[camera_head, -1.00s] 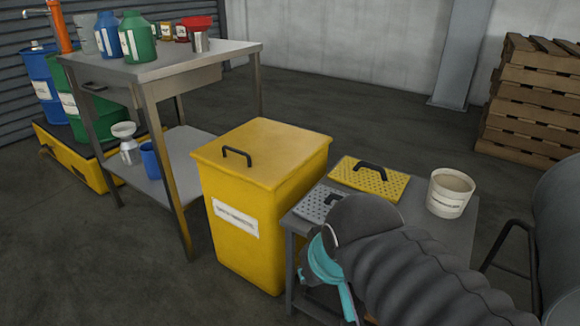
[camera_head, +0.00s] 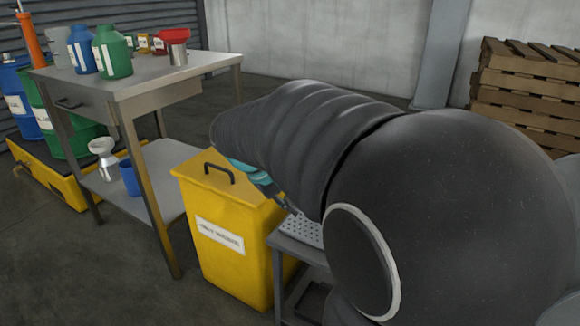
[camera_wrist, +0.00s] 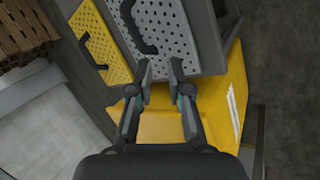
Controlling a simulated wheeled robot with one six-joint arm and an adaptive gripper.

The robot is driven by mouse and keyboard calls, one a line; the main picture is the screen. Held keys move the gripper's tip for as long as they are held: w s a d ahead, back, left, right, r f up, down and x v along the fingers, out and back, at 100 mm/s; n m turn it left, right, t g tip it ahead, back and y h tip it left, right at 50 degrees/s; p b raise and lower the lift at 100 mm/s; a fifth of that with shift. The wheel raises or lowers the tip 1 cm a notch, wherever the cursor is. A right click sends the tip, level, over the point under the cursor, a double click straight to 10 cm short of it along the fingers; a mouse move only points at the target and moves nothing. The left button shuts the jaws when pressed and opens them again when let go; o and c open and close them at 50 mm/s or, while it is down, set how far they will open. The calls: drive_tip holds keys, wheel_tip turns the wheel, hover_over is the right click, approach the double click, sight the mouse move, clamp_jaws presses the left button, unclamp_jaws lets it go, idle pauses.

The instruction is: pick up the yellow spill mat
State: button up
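The yellow spill mat (camera_wrist: 103,45) is a flat perforated yellow plate with a black handle. It lies at the upper left in the wrist view, beside a grey perforated mat (camera_wrist: 165,22) with its own black handle. In the head view my arm hides the yellow mat; only a strip of the grey mat (camera_head: 302,229) shows. My gripper (camera_wrist: 161,68) is open and empty, its two fingers apart. In the wrist view its tips appear just below the grey mat's handle, right of the yellow mat. Its height above the mats is hard to tell.
A yellow bin (camera_head: 235,249) with a handled lid stands left of the small grey table (camera_head: 290,255) bearing the mats. A steel workbench (camera_head: 150,80) with bottles is further left. Wooden pallets (camera_head: 525,95) are stacked at the back right.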

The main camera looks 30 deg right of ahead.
drive_tip(key=w+d+f+g+h+p, duration=0.1)
drive_tip(key=w+d+f+g+h, duration=0.15)
drive_tip(key=w+d, duration=0.45)
drive_tip(key=w+d+f+g+h, duration=0.15)
drive_tip(key=w+d+h, duration=0.3)
drive_tip(key=d, duration=0.45)
drive_tip(key=shift+g+y, duration=0.4)
drive_tip(key=shift+y, duration=0.1)
drive_tip(key=x, duration=0.4)
drive_tip(key=b+x, duration=0.1)
drive_tip(key=x, duration=0.8)
drive_tip(key=shift+w+d+r+b, duration=0.2)
drive_tip(key=shift+w+b, duration=0.1)
drive_tip(key=shift+b, duration=0.1)
clamp_jaws()
